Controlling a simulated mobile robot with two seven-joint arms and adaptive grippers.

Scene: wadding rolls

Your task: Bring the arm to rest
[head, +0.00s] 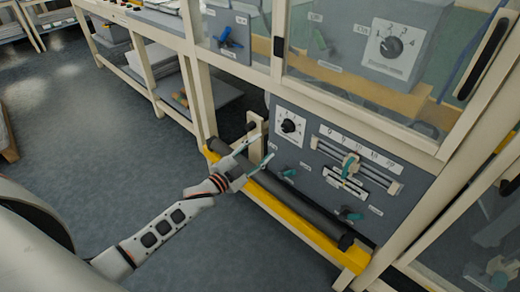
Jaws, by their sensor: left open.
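My left arm (155,230) comes in from the lower left and reaches up to the right. My left gripper (258,152) is open, its two light fingers spread in front of the grey control panel. It looks empty. It is close to the left end of the dark roller (300,208) and a pale upright bracket (255,136); I cannot tell whether it touches either. My right gripper is not in view.
The grey panel (290,150) carries a dial (290,125), a slider (350,168) and teal levers. A yellow beam (290,215) runs below the roller. The machine's frame and glass doors stand above. The floor (90,130) at left is open.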

